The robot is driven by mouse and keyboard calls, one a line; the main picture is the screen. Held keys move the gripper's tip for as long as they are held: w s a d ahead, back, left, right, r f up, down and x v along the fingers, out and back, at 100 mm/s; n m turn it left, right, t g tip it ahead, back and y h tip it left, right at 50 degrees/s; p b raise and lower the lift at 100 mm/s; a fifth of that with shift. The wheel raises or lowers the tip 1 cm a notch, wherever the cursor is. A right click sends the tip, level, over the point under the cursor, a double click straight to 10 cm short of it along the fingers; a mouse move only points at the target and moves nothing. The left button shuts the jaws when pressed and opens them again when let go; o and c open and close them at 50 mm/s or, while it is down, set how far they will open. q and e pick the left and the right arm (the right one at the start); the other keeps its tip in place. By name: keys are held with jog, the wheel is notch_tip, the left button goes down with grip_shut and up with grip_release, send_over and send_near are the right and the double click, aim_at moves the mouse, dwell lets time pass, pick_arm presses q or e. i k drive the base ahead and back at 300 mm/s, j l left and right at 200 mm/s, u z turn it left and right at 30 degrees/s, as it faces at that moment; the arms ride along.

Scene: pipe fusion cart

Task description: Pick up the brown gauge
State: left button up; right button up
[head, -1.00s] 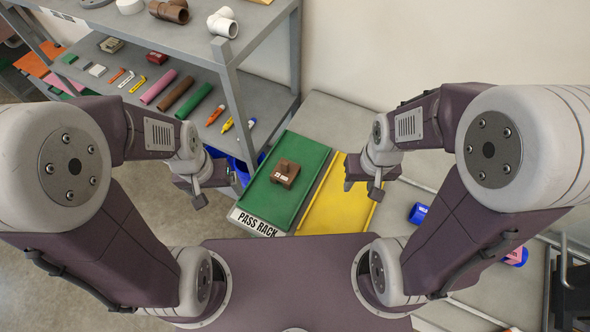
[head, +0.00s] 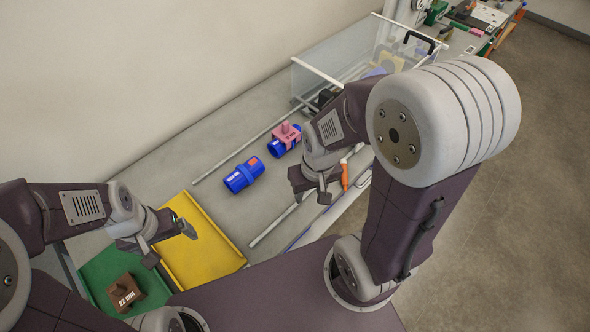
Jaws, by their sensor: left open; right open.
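The brown gauge (head: 125,291) is a small block with a knob on top and a white label reading "22 mm". It lies in the green tray (head: 95,270) at the lower left of the head view. My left gripper (head: 172,243) is open and empty, above the yellow tray, up and to the right of the gauge and apart from it. My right gripper (head: 312,198) is open and empty, over the bench near its front edge, far to the right of the gauge. My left arm covers part of the green tray.
The yellow tray (head: 205,250) adjoins the green one and looks empty. A blue fitting (head: 244,175) and another blue fitting with a pink gauge (head: 286,133) on it lie on the grey bench. A clear-walled box (head: 325,75) stands behind. An orange tool (head: 345,175) lies near my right gripper.

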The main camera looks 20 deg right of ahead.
aim_at(124, 289)
jog(key=z, duration=0.2)
jog(key=j+u, duration=0.15)
jog(key=u, duration=1.85)
jog(key=k+l+z, duration=0.1)
jog(key=z, duration=1.9)
jog(key=j+u, duration=0.2)
jog(key=u, duration=1.8)
jog(key=l+z, duration=0.1)
